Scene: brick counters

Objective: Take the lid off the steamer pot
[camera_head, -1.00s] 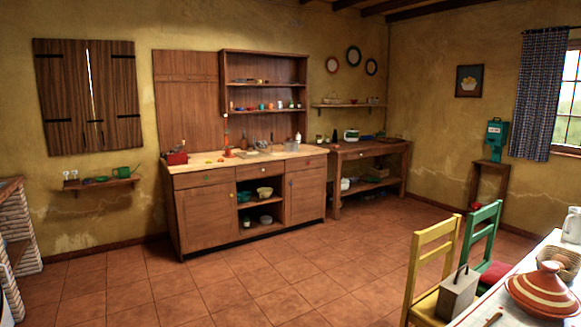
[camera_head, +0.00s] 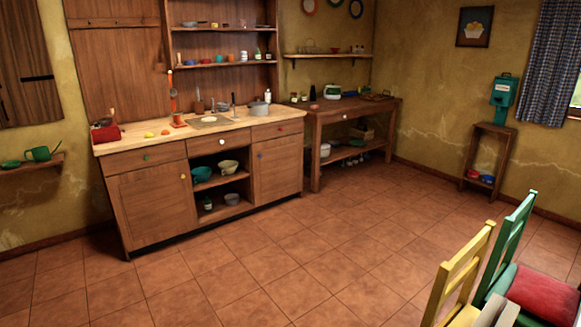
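A grey metal pot (camera_head: 260,109) with a lid stands on the right part of the wooden counter, beside the sink; it looks like the steamer pot, though it is small and far off. Its lid appears to be on top. Neither of my grippers shows in the head view.
The counter (camera_head: 150,143) also holds a red box (camera_head: 106,133) at its left end and a sink (camera_head: 212,121). A side table (camera_head: 350,108) stands to its right. Yellow (camera_head: 462,275) and green (camera_head: 508,245) chairs are at the lower right. The tiled floor (camera_head: 270,250) before the counter is clear.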

